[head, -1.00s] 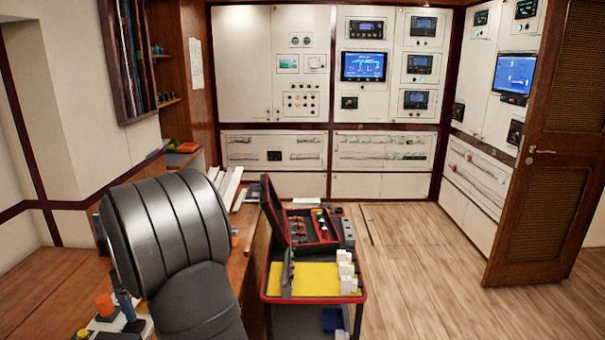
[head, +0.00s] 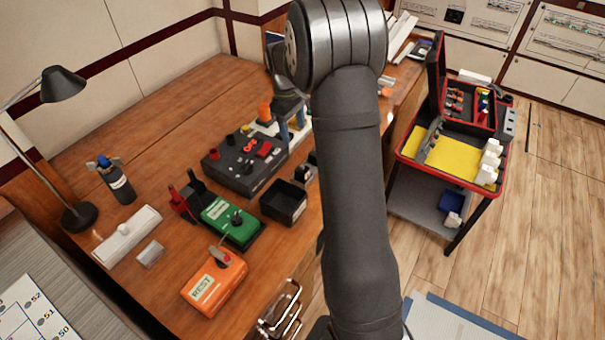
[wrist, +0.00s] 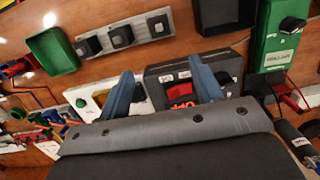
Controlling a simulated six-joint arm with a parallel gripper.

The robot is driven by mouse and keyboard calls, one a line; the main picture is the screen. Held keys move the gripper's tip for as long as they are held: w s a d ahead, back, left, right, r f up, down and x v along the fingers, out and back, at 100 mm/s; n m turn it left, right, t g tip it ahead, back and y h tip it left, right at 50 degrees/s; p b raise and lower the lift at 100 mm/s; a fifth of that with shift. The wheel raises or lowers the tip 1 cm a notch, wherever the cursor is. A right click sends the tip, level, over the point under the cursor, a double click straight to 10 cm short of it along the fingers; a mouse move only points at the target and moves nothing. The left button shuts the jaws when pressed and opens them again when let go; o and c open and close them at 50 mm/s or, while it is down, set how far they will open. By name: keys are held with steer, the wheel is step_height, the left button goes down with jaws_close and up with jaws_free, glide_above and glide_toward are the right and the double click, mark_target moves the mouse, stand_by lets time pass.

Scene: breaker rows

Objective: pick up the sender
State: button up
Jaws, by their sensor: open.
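No label I can read says sender, so I cannot be sure which device it is. A green box (head: 232,224) with a dark knob and a pale label lies on the wooden bench, with red and black parts beside it. The green box also shows at the upper right of the wrist view (wrist: 277,42). My gripper (head: 292,124) is open, its blue fingers low over the bench's far part. In the wrist view my gripper (wrist: 165,84) has its fingertips apart over a white panel (wrist: 85,102) and a dark grey box (wrist: 180,72). Nothing is clearly held between them.
An orange box (head: 214,284) marked REST is at the bench's near edge. A black open tray (head: 272,213) lies right of the green box. A tool cart (head: 415,205) stands right.

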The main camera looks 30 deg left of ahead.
glide_toward(302, 166)
steer(key=f, duration=0.5)
steer(key=shift+w+a+f, duration=0.15)
steer(key=shift+a+f, duration=0.15)
steer(key=shift+f, duration=0.05)
steer(key=shift+d+f, duration=0.3)
steer(key=shift+f, duration=0.55)
steer(key=shift+d+f, duration=0.3)
steer(key=shift+f, duration=0.55)
steer(key=shift+d+f, duration=0.3)
steer(key=shift+f, duration=0.5)
steer(key=c, duration=1.1)
steer(key=shift+r, duration=0.1)
